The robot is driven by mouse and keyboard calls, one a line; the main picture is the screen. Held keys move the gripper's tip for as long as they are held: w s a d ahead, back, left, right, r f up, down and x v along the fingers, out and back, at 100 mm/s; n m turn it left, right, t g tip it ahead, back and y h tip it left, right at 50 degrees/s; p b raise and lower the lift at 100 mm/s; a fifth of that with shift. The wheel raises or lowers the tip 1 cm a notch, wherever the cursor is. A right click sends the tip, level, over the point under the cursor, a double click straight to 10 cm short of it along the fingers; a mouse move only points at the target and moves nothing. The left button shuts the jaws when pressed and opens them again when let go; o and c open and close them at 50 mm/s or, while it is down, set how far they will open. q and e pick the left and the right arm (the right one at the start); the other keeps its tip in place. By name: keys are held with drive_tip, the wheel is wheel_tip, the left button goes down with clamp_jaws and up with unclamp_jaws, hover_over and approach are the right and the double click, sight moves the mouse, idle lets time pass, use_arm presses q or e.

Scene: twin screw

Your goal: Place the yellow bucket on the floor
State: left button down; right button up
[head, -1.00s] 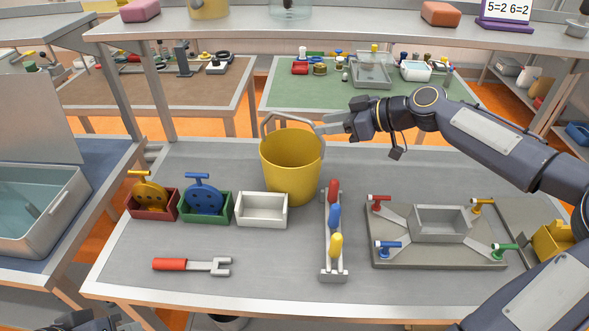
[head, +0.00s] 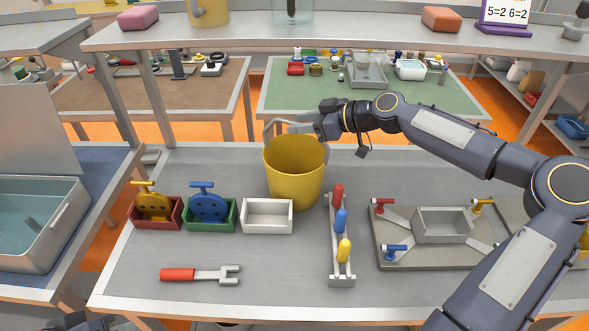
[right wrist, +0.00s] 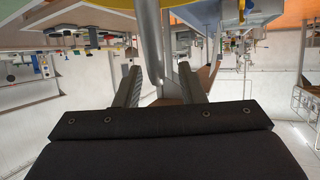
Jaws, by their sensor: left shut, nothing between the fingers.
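The yellow bucket (head: 295,175) stands upright at the back middle of the grey table (head: 150,245). Its grey handle (head: 267,129) is raised above the rim. My right gripper (head: 296,126) is at the top of the handle, coming from the right, above the bucket's mouth. In the right wrist view its fingers (right wrist: 158,88) are apart, with a grey bar, likely the handle, in the gap between them. I see no grip on it. My left gripper (head: 75,322) is low at the bottom left edge, largely cut off, shut and empty, away from the bucket.
Before the bucket are a red bin (head: 158,220), green bin (head: 210,222), white bin (head: 267,222) and screwdriver rack (head: 342,270). A fork tool (head: 200,274) lies in front, a fixture plate (head: 440,262) at right. A shelf (head: 330,38) spans the back. Orange floor (head: 105,265) shows at left.

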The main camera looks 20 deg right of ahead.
drive_tip(key=shift+x, duration=1.15)
clamp_jaws()
